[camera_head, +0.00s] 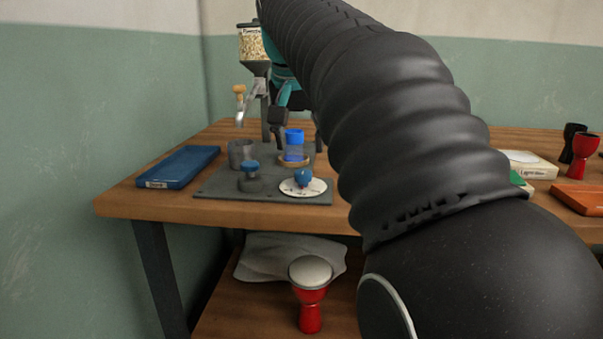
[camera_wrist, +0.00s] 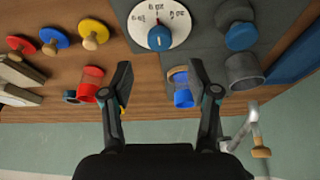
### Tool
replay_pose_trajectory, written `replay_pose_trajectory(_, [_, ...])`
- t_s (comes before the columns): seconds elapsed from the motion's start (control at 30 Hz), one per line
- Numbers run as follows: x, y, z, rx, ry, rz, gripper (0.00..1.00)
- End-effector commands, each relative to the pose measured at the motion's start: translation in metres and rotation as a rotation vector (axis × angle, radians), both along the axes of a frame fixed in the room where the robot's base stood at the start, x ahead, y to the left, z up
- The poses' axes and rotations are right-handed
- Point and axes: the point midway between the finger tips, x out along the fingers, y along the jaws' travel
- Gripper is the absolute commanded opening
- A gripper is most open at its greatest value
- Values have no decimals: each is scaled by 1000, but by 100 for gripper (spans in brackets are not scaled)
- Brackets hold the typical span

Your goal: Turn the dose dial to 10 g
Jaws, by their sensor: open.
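The dose dial has a round white plate (camera_head: 317,188) with a blue knob (camera_head: 303,178) on the front right of a dark grey base. In the wrist view the plate (camera_wrist: 178,17) is at the top middle, with upside-down lettering along it. The blue knob (camera_wrist: 160,38) there shows a light mark, but I cannot read which dose it points to. My gripper (camera_wrist: 160,78) is open and empty, its fingers spread left and right below the dial in the wrist view. In the head view my gripper (camera_head: 298,128) is behind the dial, apart from it.
On the base (camera_head: 228,184) are a grey cup (camera_head: 241,153), a second blue knob (camera_head: 249,170) and a blue cup (camera_head: 294,142). A dispenser with a clear hopper (camera_head: 251,43) stands behind. A blue tray (camera_head: 180,166) lies left.

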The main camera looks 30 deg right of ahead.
Motion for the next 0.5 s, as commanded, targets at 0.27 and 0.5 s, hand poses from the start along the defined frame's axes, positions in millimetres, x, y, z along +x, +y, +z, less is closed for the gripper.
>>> replay_pose_trajectory(0.27, [14, -12, -48, 1, 2, 0, 60])
replay_pose_trajectory(0.5, [21, -17, -66, 0, 1, 1, 60])
